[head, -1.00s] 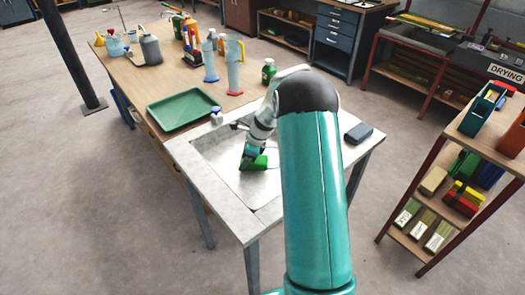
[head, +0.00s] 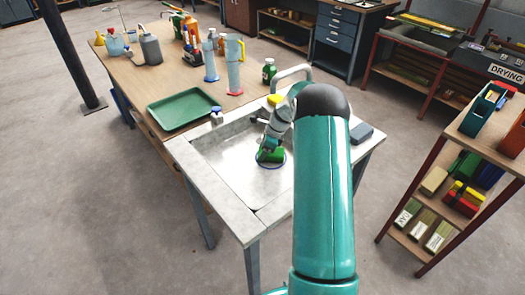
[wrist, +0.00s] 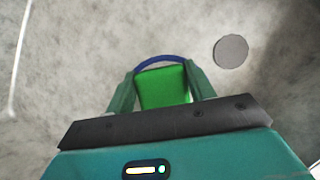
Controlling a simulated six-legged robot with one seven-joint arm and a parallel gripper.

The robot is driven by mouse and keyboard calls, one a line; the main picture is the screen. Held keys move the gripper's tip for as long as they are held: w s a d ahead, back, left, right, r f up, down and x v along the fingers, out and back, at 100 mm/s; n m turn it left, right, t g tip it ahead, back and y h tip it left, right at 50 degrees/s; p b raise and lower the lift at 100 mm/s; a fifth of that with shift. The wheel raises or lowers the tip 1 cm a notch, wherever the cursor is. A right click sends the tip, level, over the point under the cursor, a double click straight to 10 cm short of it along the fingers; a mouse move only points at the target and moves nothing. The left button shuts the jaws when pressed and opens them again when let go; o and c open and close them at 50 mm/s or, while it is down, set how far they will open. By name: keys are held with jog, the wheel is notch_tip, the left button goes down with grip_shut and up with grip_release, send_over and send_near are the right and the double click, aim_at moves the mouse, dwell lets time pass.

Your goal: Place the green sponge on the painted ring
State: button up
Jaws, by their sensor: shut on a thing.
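The green sponge (head: 270,156) is between the fingers of my gripper (head: 268,150), which is shut on it, down in the sink basin. In the wrist view the sponge (wrist: 163,87) shows between the two fingers of my gripper (wrist: 162,90). The painted ring (head: 283,162) is blue and lies on the basin floor. In the head view its edge shows around the sponge; in the wrist view an arc of the ring (wrist: 160,58) shows just beyond the sponge. I cannot tell whether the sponge touches the floor.
A round grey drain (wrist: 231,51) is beside the ring. The sink rim (head: 215,206) surrounds the basin. A green tray (head: 183,108) is on the wooden bench to the left.

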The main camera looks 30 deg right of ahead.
jog(key=o, duration=1)
jog(key=shift+f, duration=0.1)
jog(key=v, duration=1.2)
